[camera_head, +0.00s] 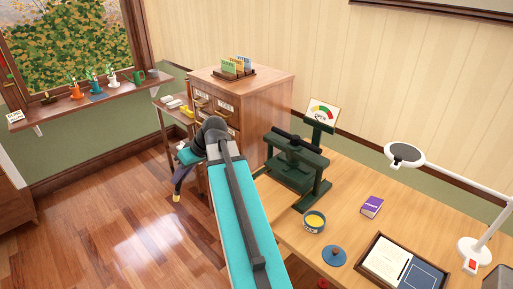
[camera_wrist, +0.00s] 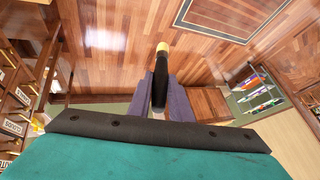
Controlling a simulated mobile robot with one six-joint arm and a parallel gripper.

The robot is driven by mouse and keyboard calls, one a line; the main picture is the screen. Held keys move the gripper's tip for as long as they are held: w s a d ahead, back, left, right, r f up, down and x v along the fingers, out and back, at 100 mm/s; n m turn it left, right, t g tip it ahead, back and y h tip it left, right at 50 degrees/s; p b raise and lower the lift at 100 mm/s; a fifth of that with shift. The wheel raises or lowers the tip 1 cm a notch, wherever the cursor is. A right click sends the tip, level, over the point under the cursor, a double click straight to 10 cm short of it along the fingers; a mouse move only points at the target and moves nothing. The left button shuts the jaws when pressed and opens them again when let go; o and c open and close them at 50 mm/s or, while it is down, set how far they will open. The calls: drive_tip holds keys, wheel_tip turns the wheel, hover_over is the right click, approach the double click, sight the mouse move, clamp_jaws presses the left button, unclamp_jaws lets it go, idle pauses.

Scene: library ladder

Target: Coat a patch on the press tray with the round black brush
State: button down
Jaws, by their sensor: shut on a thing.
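My gripper (camera_wrist: 161,95) is shut on the round black brush (camera_wrist: 160,75), which sticks out between the fingers with its pale yellow end pointing away. In the head view my gripper (camera_head: 181,180) hangs over the floor in front of the drawer cabinet, and the brush's yellow end (camera_head: 176,198) points down. The dark green press (camera_head: 314,185) stands on the desk, to the right of my arm. Its flat tray (camera_head: 287,176) is low in the frame, partly under the upper parts. A small open pot of yellow stuff (camera_head: 314,223) stands in front of the press.
The wooden drawer cabinet (camera_head: 262,105) stands behind my arm. Open floor (camera_head: 110,220) lies left.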

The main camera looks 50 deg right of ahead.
drive_tip(key=s+d+r+t+h+p, duration=0.1)
drive_tip(key=s+d, duration=0.5)
drive_tip(key=d, duration=0.7)
drive_tip(key=s+d+r+t+h+p, duration=0.1)
drive_tip(key=s+d, duration=0.5)
drive_tip(key=d, duration=0.6)
drive_tip(key=shift+s+d+r+p, duration=0.15)
drive_tip(key=shift+d+r+p, duration=0.25)
drive_tip(key=shift+r+p, duration=0.2)
drive_tip(key=shift+f, duration=0.2)
drive_tip(key=shift+f+b, duration=1)
drive_tip(key=shift+f, duration=1.35)
drive_tip(key=shift+a, duration=0.1)
